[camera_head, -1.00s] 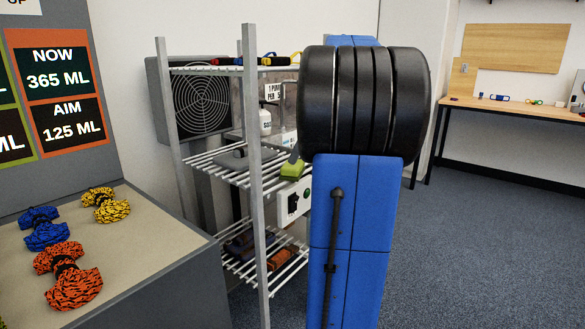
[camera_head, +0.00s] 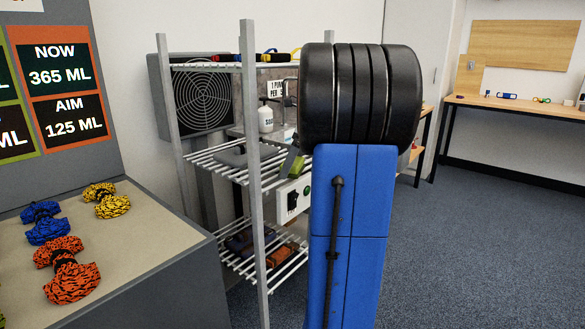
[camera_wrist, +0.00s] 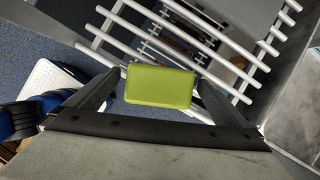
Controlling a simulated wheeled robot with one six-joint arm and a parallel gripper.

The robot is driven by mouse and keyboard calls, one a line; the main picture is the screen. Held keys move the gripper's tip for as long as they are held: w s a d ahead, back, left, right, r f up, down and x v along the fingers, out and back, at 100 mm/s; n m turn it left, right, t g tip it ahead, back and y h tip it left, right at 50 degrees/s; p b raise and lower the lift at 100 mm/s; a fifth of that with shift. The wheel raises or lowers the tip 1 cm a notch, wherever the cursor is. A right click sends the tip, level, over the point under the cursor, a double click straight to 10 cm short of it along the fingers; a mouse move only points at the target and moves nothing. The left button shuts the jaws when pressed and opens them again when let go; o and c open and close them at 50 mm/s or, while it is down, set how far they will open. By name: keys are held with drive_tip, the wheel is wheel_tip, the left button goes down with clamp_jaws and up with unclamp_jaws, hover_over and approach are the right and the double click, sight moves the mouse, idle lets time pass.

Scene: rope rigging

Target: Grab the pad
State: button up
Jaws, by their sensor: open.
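The pad (camera_wrist: 159,87) is a lime-green block. In the wrist view it lies between the two fingers of my gripper (camera_wrist: 157,88), with narrow gaps at its sides. The fingers are open. In the head view the pad (camera_head: 291,160) shows at the right end of the wire rack's middle shelf (camera_head: 228,165), with a grey finger in front of part of it. I cannot tell whether it rests on the shelf bars. My blue and black arm hides the area to its right.
The wire rack's front post (camera_head: 252,150) stands left of the pad. A white switch box (camera_head: 293,199) is just below it, and a white soap bottle (camera_head: 265,118) stands behind. A counter (camera_head: 150,255) with several rope bundles is at left. Open floor lies at right.

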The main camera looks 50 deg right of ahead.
drive_tip(key=c, duration=1.1)
drive_tip(key=shift+r, duration=0.1)
